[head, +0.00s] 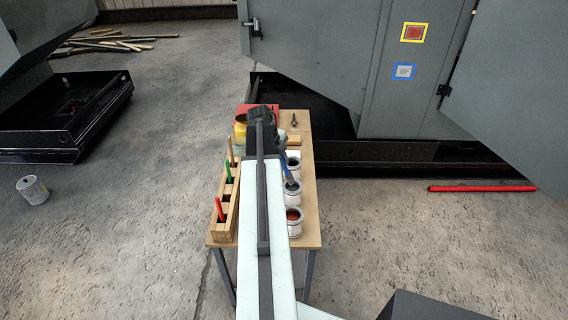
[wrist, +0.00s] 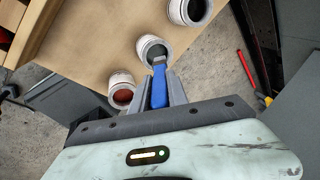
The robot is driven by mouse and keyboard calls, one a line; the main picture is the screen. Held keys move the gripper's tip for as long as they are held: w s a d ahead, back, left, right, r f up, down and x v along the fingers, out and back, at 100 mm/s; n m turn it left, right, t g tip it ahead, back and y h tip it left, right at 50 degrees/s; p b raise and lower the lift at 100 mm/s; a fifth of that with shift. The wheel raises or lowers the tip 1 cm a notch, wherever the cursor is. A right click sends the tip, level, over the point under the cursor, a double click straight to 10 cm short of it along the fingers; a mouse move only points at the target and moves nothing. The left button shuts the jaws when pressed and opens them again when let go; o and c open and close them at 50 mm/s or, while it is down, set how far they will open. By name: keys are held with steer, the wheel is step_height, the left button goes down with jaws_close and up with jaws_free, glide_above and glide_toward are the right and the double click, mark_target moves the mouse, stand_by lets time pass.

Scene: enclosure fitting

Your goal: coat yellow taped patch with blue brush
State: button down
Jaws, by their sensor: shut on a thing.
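The blue brush (wrist: 159,88) is held between the two fingers of my gripper (wrist: 161,84). In the wrist view its far end is at the mouth of the middle paint can (wrist: 143,45); whether the bristles touch paint I cannot tell. The brush also shows in the head view (head: 287,173), over the can row and beside my arm. The yellow taped patch (head: 414,32) is on the grey cabinet front, with a reddish square inside the tape. A blue taped patch (head: 404,71) with a pale centre is below it. My arm hides most of the gripper in the head view.
A red-brown paint can (head: 294,222) and a dark one (head: 293,166) flank the middle can on the table (head: 305,237). A wooden rack (head: 224,225) holds other brushes on the left. Cabinet doors stand open; a red bar (head: 482,188) lies on the floor.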

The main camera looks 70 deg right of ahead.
steer(key=shift+s+d, duration=0.2)
steer(key=shift+d, duration=0.15)
step_height(320, 180, down, 6)
steer(key=b, duration=0.6)
steer(key=shift+a, duration=0.1)
steer(key=shift+f+b, duration=0.5)
steer(key=shift+b, duration=0.05)
stand_by(1.4)
step_height(320, 180, up, 7)
steer(key=p, duration=0.7)
steer(key=shift+r, duration=0.1)
